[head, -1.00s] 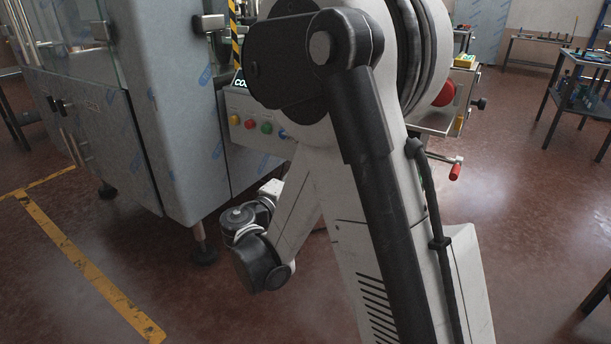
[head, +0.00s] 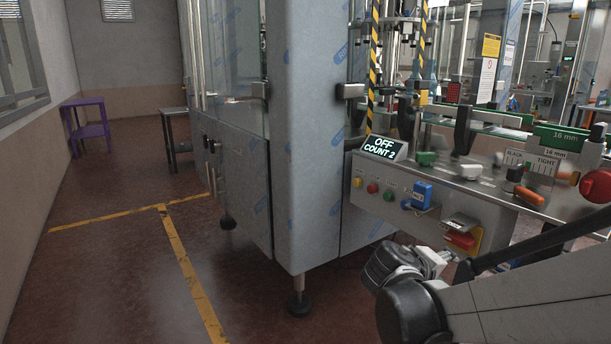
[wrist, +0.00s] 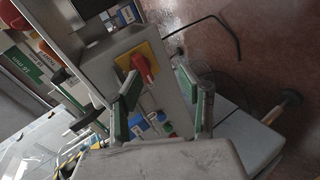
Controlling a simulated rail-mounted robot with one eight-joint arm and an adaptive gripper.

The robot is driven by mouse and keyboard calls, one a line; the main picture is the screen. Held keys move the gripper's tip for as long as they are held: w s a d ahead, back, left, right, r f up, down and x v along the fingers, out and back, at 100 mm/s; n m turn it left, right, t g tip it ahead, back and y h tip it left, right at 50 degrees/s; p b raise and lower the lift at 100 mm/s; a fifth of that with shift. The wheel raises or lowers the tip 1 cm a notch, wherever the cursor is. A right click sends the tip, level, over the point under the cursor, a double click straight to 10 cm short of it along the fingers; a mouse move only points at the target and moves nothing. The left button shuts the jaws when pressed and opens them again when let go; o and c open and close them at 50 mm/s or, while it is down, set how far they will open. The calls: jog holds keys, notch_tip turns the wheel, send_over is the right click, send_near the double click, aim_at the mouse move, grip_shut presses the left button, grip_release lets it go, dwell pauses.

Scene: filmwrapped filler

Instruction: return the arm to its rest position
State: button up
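My gripper (wrist: 159,80) shows in the wrist view with its two green-padded fingers spread apart and nothing between them. Beyond the fingers is the grey control box with a red rotary switch (wrist: 144,68) on a yellow plate. In the head view my arm's folded wrist (head: 400,268) is at the lower right, in front of the control panel (head: 400,202). The fingers cannot be made out in the head view. The arm seems clear of the panel, but the exact gap cannot be told.
The film-covered machine cabinet (head: 302,150) fills the middle. A display (head: 384,148) reads "OFF COUNT 2". A conveyor with green rails (head: 490,116) is at the right. Floor at left is free, with yellow lines (head: 185,265), and a purple table (head: 85,125) stands farther back.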

jog(key=s+a+m+y, duration=0.2)
jog(key=s+a+y, duration=0.3)
jog(key=s, duration=0.5)
jog(key=s+a+m+y, duration=0.3)
jog(key=s+a+y, duration=0.2)
jog(key=s, duration=0.6)
notch_tip(320, 180, up, 18)
jog(key=p, duration=1.8)
jog(key=shift+a+r+g, duration=0.15)
jog(key=shift+a+g, duration=0.05)
jog(key=shift+g, duration=0.1)
